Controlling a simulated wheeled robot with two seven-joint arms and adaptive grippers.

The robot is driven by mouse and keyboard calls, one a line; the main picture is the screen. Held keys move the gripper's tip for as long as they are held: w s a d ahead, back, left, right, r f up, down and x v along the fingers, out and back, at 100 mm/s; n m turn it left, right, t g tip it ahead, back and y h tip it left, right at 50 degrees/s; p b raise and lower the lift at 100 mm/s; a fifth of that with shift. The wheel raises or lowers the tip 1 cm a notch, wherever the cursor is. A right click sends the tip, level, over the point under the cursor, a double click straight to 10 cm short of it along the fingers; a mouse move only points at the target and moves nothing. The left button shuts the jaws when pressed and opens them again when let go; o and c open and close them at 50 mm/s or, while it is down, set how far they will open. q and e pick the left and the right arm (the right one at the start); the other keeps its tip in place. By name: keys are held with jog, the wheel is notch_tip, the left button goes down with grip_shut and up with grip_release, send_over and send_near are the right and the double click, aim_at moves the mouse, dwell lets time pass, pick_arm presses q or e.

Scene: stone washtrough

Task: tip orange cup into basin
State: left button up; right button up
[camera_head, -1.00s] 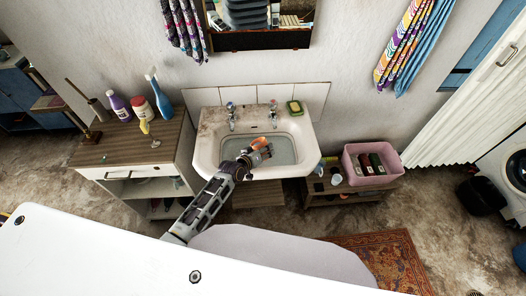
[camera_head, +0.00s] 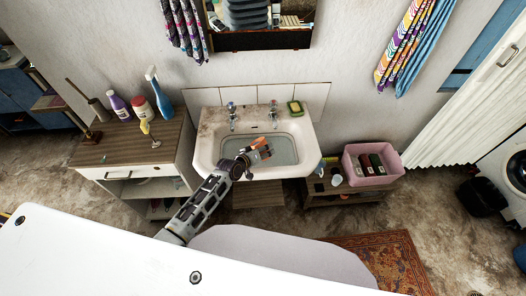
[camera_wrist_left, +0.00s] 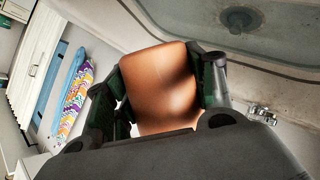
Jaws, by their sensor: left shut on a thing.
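The orange cup (camera_head: 257,143) is held over the white basin (camera_head: 204,152) by my left gripper (camera_head: 262,149). In the left wrist view the cup (camera_wrist_left: 160,85) fills the space between the two fingers of the gripper (camera_wrist_left: 170,90), which are shut on its sides. The cup looks tilted; its inside and contents cannot be made out. The basin, with greyish water or a wet bottom, lies under the gripper, and its drain shows in the wrist view (camera_wrist_left: 240,18). My right gripper is not in view.
Two taps (camera_head: 231,109) and a green-yellow soap (camera_head: 295,107) sit on the basin's back ledge. A wooden cabinet (camera_head: 125,150) with several bottles stands left. A pink tub (camera_head: 371,179) stands on a low shelf right.

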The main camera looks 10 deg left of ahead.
pick_arm(q)
jog(key=shift+a+n+h+b, duration=0.1)
jog(key=shift+n+h+b, duration=0.2)
jog(key=shift+b, duration=0.05)
jog(key=shift+f, duration=0.1)
jog(key=shift+w+b, duration=0.1)
jog(key=shift+b, duration=0.2)
jog(key=shift+n+g+h, duration=0.3)
jog(key=shift+a, duration=0.1)
dwell(0.6)
jog(key=shift+f+n+h+b, duration=0.1)
jog(key=shift+n+h+b, duration=0.25)
jog(key=shift+b, duration=0.35)
jog(key=shift+a+n+g+b, duration=0.1)
jog(key=shift+n+g+b, duration=0.15)
jog(key=shift+g+b, duration=0.05)
